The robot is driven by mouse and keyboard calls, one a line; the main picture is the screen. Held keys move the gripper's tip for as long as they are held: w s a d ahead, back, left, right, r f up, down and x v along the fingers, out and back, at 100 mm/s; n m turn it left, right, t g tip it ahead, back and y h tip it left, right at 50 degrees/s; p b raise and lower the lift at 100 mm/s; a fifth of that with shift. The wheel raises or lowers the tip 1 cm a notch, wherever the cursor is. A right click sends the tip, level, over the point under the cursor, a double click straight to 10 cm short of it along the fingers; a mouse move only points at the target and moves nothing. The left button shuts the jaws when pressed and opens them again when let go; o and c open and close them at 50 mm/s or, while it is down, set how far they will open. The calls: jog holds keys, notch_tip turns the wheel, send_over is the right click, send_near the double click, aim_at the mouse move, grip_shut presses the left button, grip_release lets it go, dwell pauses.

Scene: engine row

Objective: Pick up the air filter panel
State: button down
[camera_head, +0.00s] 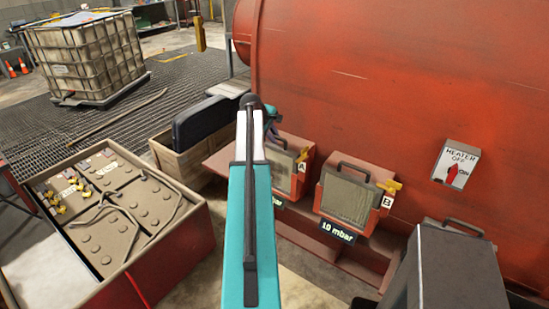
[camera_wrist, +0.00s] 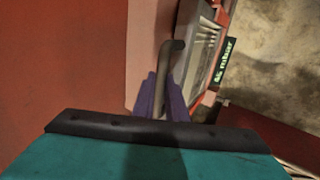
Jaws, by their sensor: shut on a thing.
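The air filter panel (camera_head: 284,172) is a grey pleated panel in a red housing on the side of the red engine. It sits behind my arm in the head view, partly hidden. In the wrist view the filter panel (camera_wrist: 203,45) shows at the top, with its dark bent handle (camera_wrist: 166,75) toward me. My gripper (camera_wrist: 161,98) has its purple fingers shut on this handle. The panel still looks seated in its housing. In the head view my gripper is mostly hidden behind my arm.
A wooden crate (camera_head: 180,160) with a dark panel (camera_head: 201,122) stands left. A heater switch (camera_head: 455,165) reads OFF.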

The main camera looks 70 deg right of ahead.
jog(key=shift+r, duration=0.1)
notch_tip(320, 180, up, 28)
jog(key=b, duration=0.7)
jog(key=shift+b, duration=0.4)
jog(key=shift+p, duration=0.4)
dwell(0.4)
dwell(0.3)
jog(key=w+a+p, duration=0.4)
jog(key=a+p, duration=0.1)
jog(key=a, duration=1)
jog(key=shift+a+p, duration=0.2)
jog(key=shift+p, duration=0.2)
dwell(1.0)
